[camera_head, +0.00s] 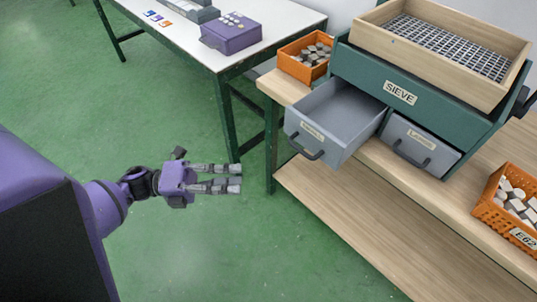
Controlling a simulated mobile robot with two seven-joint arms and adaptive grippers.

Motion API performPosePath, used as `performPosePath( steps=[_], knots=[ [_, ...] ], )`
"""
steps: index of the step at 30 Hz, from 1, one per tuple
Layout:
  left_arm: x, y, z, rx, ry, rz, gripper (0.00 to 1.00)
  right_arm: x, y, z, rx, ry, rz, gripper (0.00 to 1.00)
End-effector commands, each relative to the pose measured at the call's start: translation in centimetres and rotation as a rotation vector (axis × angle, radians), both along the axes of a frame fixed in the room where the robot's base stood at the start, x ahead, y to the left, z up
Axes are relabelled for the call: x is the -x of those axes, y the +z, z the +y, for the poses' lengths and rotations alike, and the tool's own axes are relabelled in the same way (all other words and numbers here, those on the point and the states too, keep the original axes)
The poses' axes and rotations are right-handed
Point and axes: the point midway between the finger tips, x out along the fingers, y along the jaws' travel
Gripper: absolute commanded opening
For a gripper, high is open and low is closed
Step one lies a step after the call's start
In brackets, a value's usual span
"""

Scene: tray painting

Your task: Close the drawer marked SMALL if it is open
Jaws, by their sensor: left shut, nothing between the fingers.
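The left grey drawer (312,131) of the sieve machine is pulled well out and looks empty inside. Its small front label is hard to read; it seems to say SMALL. A dark handle sits below that label. The right grey drawer (424,146), with a label like LARGE, sits nearly flush in the green cabinet (362,72). My left gripper (238,177) is shut and empty. It is over the green floor, left of and lower in the picture than the open drawer, apart from it. My right gripper is not in view.
A wooden sieve box (425,38) tops the cabinet. An orange bin (305,58) of grey pieces stands behind the drawer, another (509,206) at the right. The workbench's lower shelf (345,225) is bare. A white table (270,22) holds a purple box (231,34).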

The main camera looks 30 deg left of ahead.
Motion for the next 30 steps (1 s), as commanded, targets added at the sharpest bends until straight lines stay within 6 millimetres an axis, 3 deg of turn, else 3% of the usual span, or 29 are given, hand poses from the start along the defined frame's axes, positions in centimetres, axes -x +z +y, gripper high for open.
performPosePath(
  steps=[5, 17, 24, 30],
  knots=[
    [-0.7, 0.5, -1.7, 0.001, -0.002, -0.013, 0.0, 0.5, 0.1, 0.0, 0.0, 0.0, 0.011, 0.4],
    [-4.3, 1.7, -9.1, 0.004, -0.001, -0.012, 0.0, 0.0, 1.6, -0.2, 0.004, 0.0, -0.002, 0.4],
    [-7.3, 2.0, -10.0, 0.001, 0.001, -0.008, 0.0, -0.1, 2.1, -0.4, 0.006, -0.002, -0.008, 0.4],
    [-7.9, 2.0, -10.2, 0.001, 0.0, -0.007, 0.0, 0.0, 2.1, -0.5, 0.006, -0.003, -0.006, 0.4]
  ],
)
